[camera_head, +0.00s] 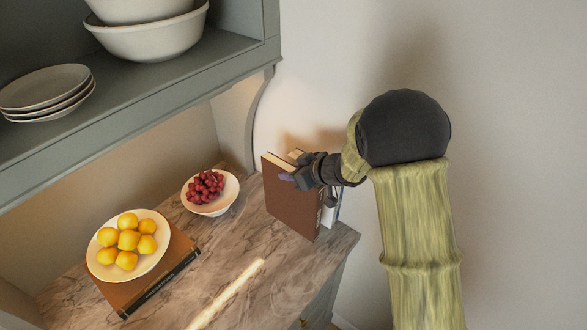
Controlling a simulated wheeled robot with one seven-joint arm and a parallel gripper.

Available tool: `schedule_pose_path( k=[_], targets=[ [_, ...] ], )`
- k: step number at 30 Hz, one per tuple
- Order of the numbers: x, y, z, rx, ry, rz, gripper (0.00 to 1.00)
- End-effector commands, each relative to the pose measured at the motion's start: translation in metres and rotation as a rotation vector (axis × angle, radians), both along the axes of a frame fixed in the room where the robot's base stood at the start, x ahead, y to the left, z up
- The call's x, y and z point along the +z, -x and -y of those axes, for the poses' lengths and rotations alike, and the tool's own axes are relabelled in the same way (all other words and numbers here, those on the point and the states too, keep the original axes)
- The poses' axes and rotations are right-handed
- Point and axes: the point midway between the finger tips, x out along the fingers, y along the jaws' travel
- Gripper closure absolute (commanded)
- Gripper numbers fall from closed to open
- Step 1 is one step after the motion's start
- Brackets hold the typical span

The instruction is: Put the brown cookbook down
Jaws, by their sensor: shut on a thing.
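The brown cookbook (289,200) stands upright near the right end of the marble counter (233,261). Its lower edge is at the counter top; whether it touches cannot be told for sure. My gripper (302,176) is shut on its upper part, reaching in from the right. The far finger and part of the cover are hidden. A white and blue book (331,212) stands just behind it to the right, mostly hidden by the brown cookbook and my gripper.
A plate (101,263) of yellow fruit rests on a flat brown book (174,275). A white bowl (211,207) of red berries stands left of the upright books. A shelf (189,68) with bowls and plates overhangs the counter. The counter front is clear.

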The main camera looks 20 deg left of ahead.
Motion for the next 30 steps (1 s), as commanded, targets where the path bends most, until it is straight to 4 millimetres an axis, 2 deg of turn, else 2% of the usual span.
schedule_pose_path(
  k=[4, 13, 25, 26, 29, 30],
  targets=[
    [-0.001, -0.002, 0.001, -0.002, -0.003, 0.003, 1.0],
    [-0.032, -0.002, 0.001, -0.004, -0.003, 0.002, 1.0],
    [-0.037, -0.002, 0.001, -0.004, -0.004, 0.005, 1.0],
    [-0.04, -0.001, 0.002, -0.004, 0.001, 0.0, 0.71],
    [-0.039, -0.001, 0.002, -0.004, 0.001, 0.0, 0.51],
    [-0.039, -0.001, 0.002, -0.004, 0.001, 0.0, 0.51]
  ],
)
